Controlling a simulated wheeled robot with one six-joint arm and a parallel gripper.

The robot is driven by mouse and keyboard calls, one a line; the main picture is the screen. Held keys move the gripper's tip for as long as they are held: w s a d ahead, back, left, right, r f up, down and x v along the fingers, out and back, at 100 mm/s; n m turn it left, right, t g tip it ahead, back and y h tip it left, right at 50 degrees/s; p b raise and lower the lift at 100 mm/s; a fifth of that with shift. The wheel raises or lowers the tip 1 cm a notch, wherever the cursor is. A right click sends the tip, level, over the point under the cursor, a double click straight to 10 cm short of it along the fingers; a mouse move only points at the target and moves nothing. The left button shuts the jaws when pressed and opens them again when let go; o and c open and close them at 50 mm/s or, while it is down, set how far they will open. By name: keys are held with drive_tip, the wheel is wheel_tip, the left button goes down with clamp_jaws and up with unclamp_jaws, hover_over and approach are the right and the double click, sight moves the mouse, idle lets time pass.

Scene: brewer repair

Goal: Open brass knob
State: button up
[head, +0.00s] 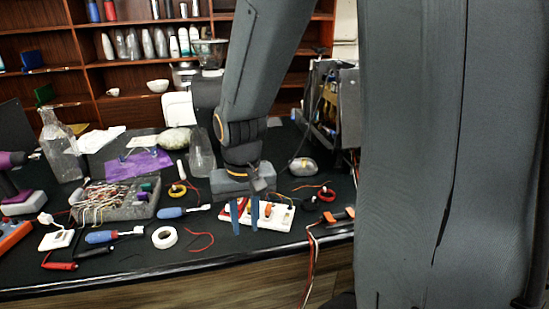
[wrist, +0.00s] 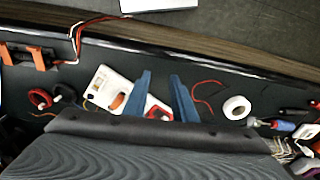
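I cannot make out a brass knob in either view. An opened machine with exposed wires and inner parts (head: 328,105) stands at the back right of the black table in the head view, partly cut off by my arm. My gripper (head: 245,222) hangs over the front middle of the table, in front of that machine and to its left. Its two blue fingers point down and stand apart with nothing between them.
A glass bottle (head: 62,148) stands at left. Shelves are behind.

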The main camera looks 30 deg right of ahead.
drive_tip(key=w+d+r+m+g, duration=0.1)
drive_tip(key=w+d+r+m, duration=0.1)
drive_tip(key=w+d+m, duration=0.2)
drive_tip(key=w+d+r+m+g+h, duration=0.1)
drive_tip(key=w+d+m, duration=0.4)
drive_tip(key=w+m, duration=0.6)
drive_tip(key=w+d+r+m+g, duration=0.2)
drive_tip(key=w+d+r+m, duration=0.2)
drive_tip(key=w+m, duration=0.4)
drive_tip(key=shift+d+r+m+g+h+p, duration=0.1)
drive_tip(key=shift+d+m+g+h+p, duration=0.1)
drive_tip(key=shift+m, duration=0.5)
drive_tip(key=shift+d+m+g+h+p, duration=0.1)
drive_tip(key=shift+d+m+h, duration=0.1)
drive_tip(key=shift+m, duration=0.5)
drive_tip(key=shift+w+d+r+m, duration=0.15)
drive_tip(key=shift+w+d+m, duration=0.25)
drive_tip(key=shift+m, duration=0.4)
drive_tip(key=p+x, duration=0.3)
drive_tip(key=x, duration=0.4)
drive_tip(key=shift+s+d+f, duration=0.15)
drive_tip(key=shift+s+f, duration=0.05)
drive_tip(key=shift+f, duration=0.05)
clamp_jaws()
